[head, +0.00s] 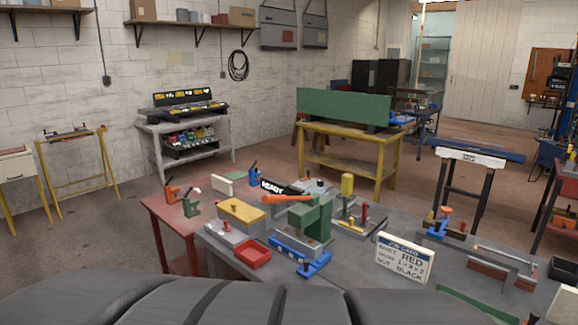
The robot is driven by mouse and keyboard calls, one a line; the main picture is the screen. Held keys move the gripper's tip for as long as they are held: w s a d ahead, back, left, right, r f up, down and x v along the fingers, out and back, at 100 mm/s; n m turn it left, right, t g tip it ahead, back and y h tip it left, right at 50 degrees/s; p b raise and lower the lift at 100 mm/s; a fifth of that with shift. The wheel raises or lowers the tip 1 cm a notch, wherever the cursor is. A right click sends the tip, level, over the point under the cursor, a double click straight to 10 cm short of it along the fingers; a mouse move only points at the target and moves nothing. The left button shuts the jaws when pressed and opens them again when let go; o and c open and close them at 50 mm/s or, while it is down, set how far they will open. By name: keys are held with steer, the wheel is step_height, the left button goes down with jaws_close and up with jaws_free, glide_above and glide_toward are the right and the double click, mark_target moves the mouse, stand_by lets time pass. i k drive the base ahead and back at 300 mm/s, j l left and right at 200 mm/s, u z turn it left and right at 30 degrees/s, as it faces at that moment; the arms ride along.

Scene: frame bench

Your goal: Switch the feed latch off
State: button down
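I cannot tell for certain which item is the feed latch, and no label naming it is readable. Small lever or clamp devices stand on the benches: an orange one (172,191), a green one (191,207) and a dark blue one (254,175) at the left. A blue and orange one (440,222) stands at the right. A green press (308,218) with an orange handle (286,199) stands in the middle. My gripper is not in view.
A red tray (252,254), a yellow-topped box (241,215) and a blue fixture (299,261) crowd the bench. My own dark body fills the bottom edge. Open floor lies behind.

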mark_target(225, 222)
steer(key=j+u, duration=0.1)
steer(key=j, duration=0.3)
steer(key=i+j+z, duration=0.1)
steer(key=i+z, duration=0.15)
steer(key=i, duration=0.15)
steer(key=i+j+z, duration=0.5)
steer(key=i, duration=0.25)
